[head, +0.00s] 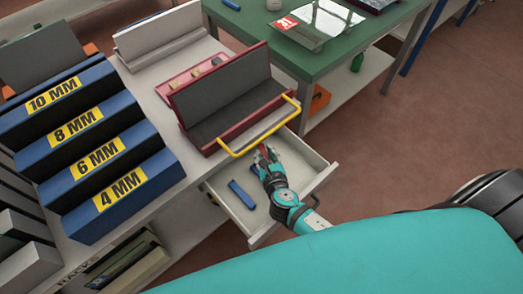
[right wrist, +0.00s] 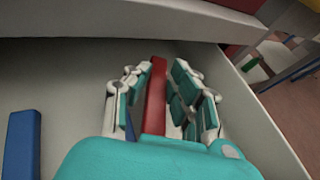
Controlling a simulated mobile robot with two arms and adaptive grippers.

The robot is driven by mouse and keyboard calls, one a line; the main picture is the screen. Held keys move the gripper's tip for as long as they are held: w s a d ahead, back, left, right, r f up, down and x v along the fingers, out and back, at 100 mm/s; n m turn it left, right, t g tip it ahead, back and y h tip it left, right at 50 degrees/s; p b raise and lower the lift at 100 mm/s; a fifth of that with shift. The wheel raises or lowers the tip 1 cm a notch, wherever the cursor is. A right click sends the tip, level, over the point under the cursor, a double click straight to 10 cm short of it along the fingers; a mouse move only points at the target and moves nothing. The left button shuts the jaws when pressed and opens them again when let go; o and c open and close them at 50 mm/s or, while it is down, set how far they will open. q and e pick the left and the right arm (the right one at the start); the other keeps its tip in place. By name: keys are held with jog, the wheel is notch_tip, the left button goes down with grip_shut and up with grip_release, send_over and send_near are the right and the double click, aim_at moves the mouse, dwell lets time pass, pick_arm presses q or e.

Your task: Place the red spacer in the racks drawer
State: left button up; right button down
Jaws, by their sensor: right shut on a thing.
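The red spacer (right wrist: 155,97) is a slim red bar standing between the two fingers of my right gripper (right wrist: 160,95) in the right wrist view. In the head view my right gripper (head: 266,158) is over the open drawer (head: 322,178), near its back end, below the yellow handle. The gripper is shut on the spacer. I cannot tell whether the spacer touches the drawer floor. A blue spacer (head: 242,194) lies in the drawer to the left of the gripper; it also shows in the right wrist view (right wrist: 22,145). My left gripper is not in view.
A red rack with a yellow handle (head: 262,137) sits on the bench edge above the drawer. Blue stepped blocks labelled 4 to 10 MM (head: 118,190) stand at left. A green table (head: 335,62) is behind. The drawer floor has free room.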

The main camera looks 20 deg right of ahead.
aim_at(262, 149)
jog(key=shift+x, duration=0.8)
jog(key=shift+w+d+f+b, duration=0.2)
jog(key=shift+w+f+b, duration=0.45)
jog(key=shift+w+f, duration=0.7)
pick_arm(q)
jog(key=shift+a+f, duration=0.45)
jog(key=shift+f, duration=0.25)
pick_arm(e)
jog(key=shift+r, duration=0.15)
jog(key=c, duration=1.2)
grip_release()
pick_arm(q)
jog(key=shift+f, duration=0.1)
pick_arm(e)
jog(key=shift+o, duration=0.2)
